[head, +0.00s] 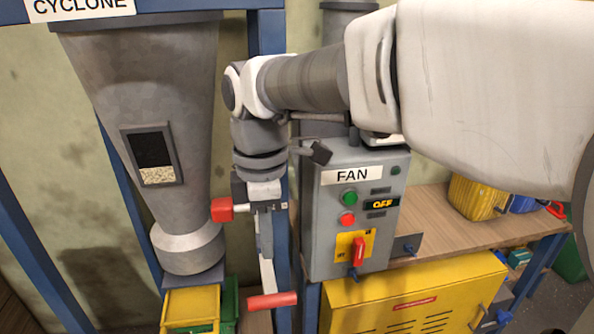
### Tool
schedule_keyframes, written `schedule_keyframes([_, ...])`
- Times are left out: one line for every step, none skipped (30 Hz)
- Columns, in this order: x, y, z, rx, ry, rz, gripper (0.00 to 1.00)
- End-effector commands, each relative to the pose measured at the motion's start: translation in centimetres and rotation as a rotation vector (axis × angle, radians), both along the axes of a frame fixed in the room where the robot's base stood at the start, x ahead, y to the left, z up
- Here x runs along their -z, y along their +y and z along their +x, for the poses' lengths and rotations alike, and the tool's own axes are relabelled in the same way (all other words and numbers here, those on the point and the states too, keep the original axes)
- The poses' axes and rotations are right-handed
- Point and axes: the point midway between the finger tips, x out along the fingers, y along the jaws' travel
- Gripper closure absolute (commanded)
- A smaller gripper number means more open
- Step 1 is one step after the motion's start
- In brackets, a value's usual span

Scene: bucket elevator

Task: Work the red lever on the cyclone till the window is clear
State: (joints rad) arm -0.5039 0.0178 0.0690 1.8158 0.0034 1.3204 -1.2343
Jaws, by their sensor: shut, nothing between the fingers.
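The grey cyclone cone (190,110) hangs at the left, under a sign reading CYCLONE. Its window (152,152) is dark in the upper part, with a pale speckled layer across the bottom. A red block (222,210) is beside the cone, on a short rod. Lower down, a pale bar ends in a red grip (272,300), tilted slightly; I cannot tell which red part is the lever's handle. My gripper (264,200) points down beside the red block, above the red grip. It is shut and empty; its fingertips are hard to make out, and contact cannot be told.
A grey FAN box (355,210) stands just right of my gripper; its display reads OFF. A yellow cabinet (415,295) is below it. A yellow bin (190,308) and a green one (229,305) are under the cone. A blue post (281,262) runs behind the gripper.

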Motion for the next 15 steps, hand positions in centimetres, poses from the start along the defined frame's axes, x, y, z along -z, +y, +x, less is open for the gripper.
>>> schedule_keyframes([1.2, 0.0, -0.1, -0.001, 0.005, -0.003, 1.00])
schedule_keyframes([1.9, 0.0, -0.2, -0.001, 0.004, -0.003, 1.00])
schedule_keyframes([2.8, 0.0, -0.2, -0.002, 0.005, -0.003, 1.00])
schedule_keyframes([3.4, 0.0, -0.2, -0.002, 0.005, -0.003, 1.00])
schedule_keyframes([4.1, 0.0, -0.2, -0.001, 0.005, -0.003, 1.00])
schedule_keyframes([4.9, 0.0, -0.2, -0.001, 0.004, -0.003, 1.00])
schedule_keyframes([5.5, -0.1, -0.2, -0.001, 0.005, -0.003, 1.00])
schedule_keyframes([6.1, -0.1, -0.2, 0.000, 0.004, -0.003, 1.00])
schedule_keyframes([6.8, -0.1, -0.2, 0.000, 0.004, -0.003, 1.00])
schedule_keyframes([7.3, -0.1, -0.2, 0.000, 0.004, -0.003, 1.00])
schedule_keyframes([7.7, 0.0, -0.2, -0.001, 0.003, -0.003, 1.00])
schedule_keyframes([8.3, -0.1, -0.2, -0.001, 0.003, -0.003, 1.00])
schedule_keyframes([8.7, 0.0, -0.2, -0.001, 0.003, -0.002, 1.00])
schedule_keyframes([9.0, 0.0, -0.2, -0.001, 0.004, -0.002, 1.00])
schedule_keyframes([9.4, 0.0, -0.2, -0.001, 0.003, -0.002, 1.00])
